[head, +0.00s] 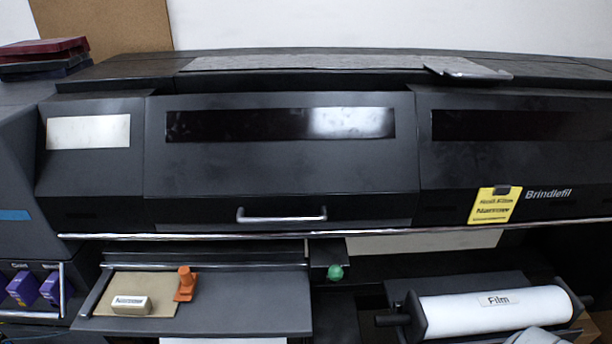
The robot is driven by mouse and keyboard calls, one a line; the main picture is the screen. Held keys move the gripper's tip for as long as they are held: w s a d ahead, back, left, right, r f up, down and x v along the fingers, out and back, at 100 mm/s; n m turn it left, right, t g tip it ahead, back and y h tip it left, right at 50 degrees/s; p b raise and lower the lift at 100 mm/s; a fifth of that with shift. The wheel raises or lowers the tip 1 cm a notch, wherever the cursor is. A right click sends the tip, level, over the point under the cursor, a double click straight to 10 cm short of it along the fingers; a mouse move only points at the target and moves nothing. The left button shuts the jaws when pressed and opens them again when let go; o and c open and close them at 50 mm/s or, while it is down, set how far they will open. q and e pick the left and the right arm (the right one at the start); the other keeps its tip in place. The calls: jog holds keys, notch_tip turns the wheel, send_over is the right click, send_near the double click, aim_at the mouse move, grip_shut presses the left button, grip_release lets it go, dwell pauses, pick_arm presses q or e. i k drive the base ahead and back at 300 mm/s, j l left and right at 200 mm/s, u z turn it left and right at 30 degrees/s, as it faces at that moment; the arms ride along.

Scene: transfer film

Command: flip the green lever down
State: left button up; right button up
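The green lever's round knob (335,272) shows below the printer's front rail, just right of the grey shelf. A dark block sits directly above the knob. The lever's arm is too dark to make out, so I cannot tell its exact angle. Neither of my grippers shows in the head view, and nothing is seen touching the knob.
A grey shelf (250,300) holds an orange clip (185,284) and a small labelled block (130,305). A white film roll (495,311) sits at lower right, with an unclear grey shape (545,337) below it. A chrome handle (282,215) protrudes above the rail.

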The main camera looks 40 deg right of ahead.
aim_at(335, 273)
jog(key=z, duration=1.3)
